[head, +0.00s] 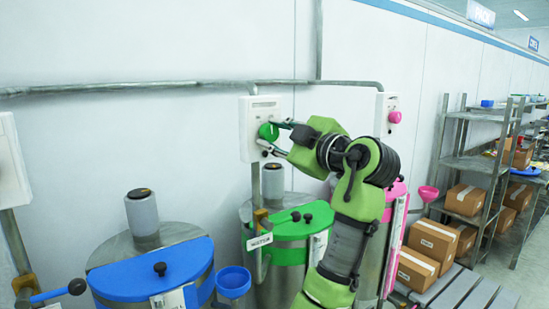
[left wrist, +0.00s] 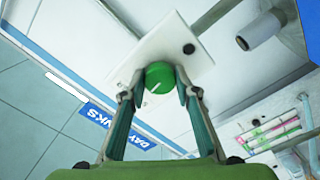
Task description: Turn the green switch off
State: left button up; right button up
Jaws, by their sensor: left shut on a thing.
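The green switch (head: 268,131) is a round knob on a white wall box (head: 250,118) above the green-lidded drum. It also shows in the left wrist view (left wrist: 160,76), with a short pale mark on its face. My left gripper (head: 270,134) is at the knob, one finger on each side, shut on it. In the left wrist view the two fingertips (left wrist: 160,84) flank the knob. Part of the knob's edge is hidden by the fingers. My right gripper is not in view.
A pink switch (head: 395,117) is on a box to the right; another box (head: 10,165) is at the far left. Below stand drums with blue (head: 150,268) and green (head: 290,226) lids. Shelves (head: 480,160) with cartons stand right. A pipe (head: 150,87) runs along the wall.

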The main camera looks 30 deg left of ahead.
pick_arm(q)
jog(key=n+b, duration=0.2)
jog(key=shift+f+n, duration=0.25)
jog(key=shift+n, duration=0.05)
jog(key=shift+r+n+b, duration=0.2)
jog(key=shift+n+b, duration=0.8)
jog(key=shift+b, duration=0.1)
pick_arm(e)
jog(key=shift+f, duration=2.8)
pick_arm(q)
jog(key=o, duration=1.1)
jog(key=shift+d, duration=0.1)
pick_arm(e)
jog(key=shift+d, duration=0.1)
pick_arm(q)
jog(key=v, duration=0.7)
